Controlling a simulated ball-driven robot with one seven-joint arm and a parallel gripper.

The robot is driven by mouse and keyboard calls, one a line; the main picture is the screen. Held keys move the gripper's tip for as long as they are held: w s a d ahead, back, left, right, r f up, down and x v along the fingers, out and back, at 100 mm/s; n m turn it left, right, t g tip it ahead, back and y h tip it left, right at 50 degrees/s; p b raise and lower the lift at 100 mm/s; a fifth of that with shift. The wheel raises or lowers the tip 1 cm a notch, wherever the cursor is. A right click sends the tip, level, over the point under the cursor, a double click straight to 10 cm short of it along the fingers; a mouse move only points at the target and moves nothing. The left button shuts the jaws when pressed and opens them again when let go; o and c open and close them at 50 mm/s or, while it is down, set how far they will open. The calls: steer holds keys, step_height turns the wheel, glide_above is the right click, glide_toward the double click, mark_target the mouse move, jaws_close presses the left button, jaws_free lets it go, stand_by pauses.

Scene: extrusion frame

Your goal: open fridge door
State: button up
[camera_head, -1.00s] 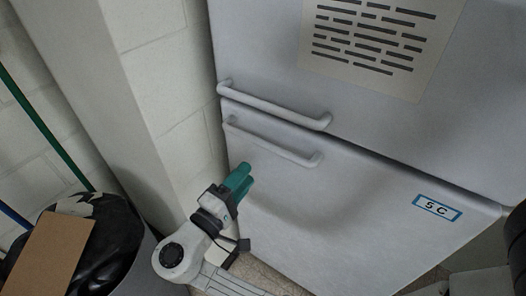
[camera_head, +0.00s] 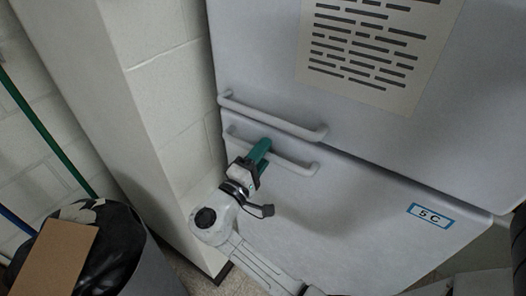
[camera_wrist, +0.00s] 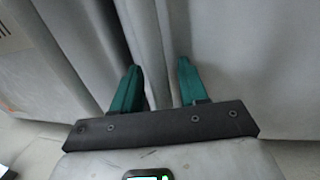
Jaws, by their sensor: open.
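The white fridge has an upper door (camera_head: 370,120) and a lower door (camera_head: 340,215). The upper handle (camera_head: 275,118) is a pale bar along the bottom of the upper door. The lower handle (camera_head: 290,162) is a similar bar just below it, on the lower door. My gripper (camera_head: 262,148) has teal fingers and is at the left part of the lower handle, covering part of it. In the wrist view my gripper (camera_wrist: 157,78) is open, with a pale bar (camera_wrist: 152,60) running between the fingers. Whether the fingers touch it is unclear.
A pale wall column (camera_head: 105,110) stands close to the left of the fridge. A bin with a black bag (camera_head: 118,250) and a brown board (camera_head: 55,255) is at lower left. A dark round object (camera_head: 519,245) is at the right edge.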

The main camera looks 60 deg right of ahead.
steer(key=shift+c, duration=0.2)
jaws_close()
stand_by(0.4)
